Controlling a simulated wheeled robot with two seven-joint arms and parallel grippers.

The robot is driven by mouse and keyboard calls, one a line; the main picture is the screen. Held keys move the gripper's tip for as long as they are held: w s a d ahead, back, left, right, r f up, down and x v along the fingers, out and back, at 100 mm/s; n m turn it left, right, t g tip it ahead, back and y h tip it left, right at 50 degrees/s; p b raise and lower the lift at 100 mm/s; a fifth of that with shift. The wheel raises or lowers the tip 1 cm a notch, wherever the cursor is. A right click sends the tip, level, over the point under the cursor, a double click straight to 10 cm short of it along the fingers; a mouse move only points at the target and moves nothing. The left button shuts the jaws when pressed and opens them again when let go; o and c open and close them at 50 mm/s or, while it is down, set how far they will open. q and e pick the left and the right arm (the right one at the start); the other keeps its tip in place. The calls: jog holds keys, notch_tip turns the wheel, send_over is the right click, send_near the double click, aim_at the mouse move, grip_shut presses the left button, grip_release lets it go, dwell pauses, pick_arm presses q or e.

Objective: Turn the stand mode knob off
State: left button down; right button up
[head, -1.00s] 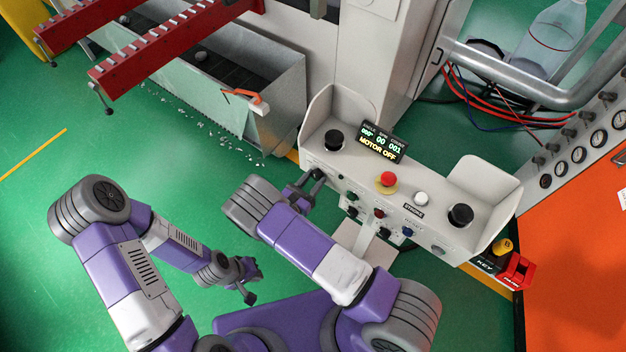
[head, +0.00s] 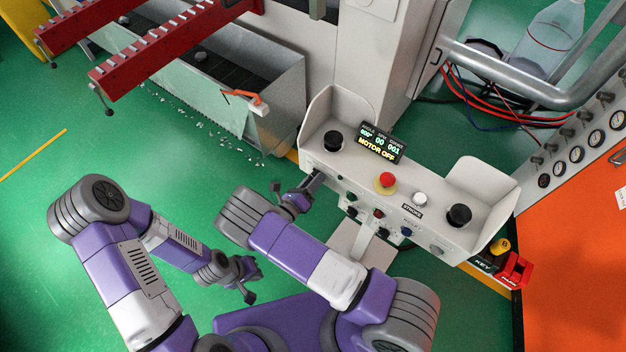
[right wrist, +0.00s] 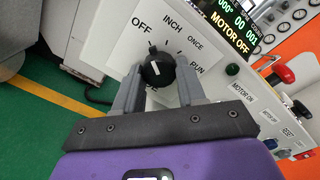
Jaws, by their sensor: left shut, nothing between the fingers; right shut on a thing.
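The stand mode knob (right wrist: 157,70) is black with a white line, on a white dial plate (right wrist: 118,52) marked OFF, INCH, ONCE and RUN. Its line appears to point up-left, towards OFF. My right gripper (right wrist: 156,88) is shut on the knob, one finger on each side; the fingers cover part of the plate. In the head view, my right gripper (head: 314,182) reaches the left end of the control stand's front, where it hides the knob. My left gripper (head: 248,290) is shut and empty, low over the green floor, away from the stand.
The grey control stand (head: 440,200) carries a display (head: 380,143) reading MOTOR OFF, a red emergency button (head: 386,181), black buttons and small front controls. A metal bin (head: 275,90) stands behind left; an orange cabinet (head: 580,240) is at right.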

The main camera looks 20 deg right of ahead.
jog(key=shift+n, duration=0.4)
jog(key=o, duration=1.1)
jog(key=shift+c, duration=0.2)
